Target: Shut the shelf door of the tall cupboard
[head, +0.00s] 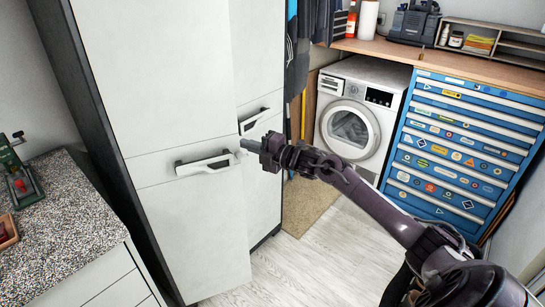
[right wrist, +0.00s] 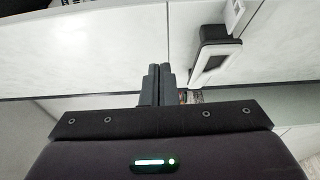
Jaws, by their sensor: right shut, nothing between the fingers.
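The tall cupboard has white doors and a dark side panel (head: 88,110). Its left lower door (head: 205,225) has a bar handle (head: 207,163); the left upper door (head: 155,70) is above. The left doors' right edge overlaps the right column's handle (head: 254,120), so the left side seems to stand slightly ajar; how far is hard to tell. My right gripper (head: 244,147) is shut and empty at that right edge, just right of the bar handle. Whether it touches is unclear. In the right wrist view the shut fingers (right wrist: 163,82) point at white panels, with a handle (right wrist: 213,58) to their right. My left gripper is out of view.
A speckled counter (head: 70,235) stands left of the cupboard. A washing machine (head: 355,120) and a blue stickered drawer chest (head: 455,145) stand at the back right under a wooden worktop (head: 480,65). The light wood floor (head: 310,260) before the cupboard is clear.

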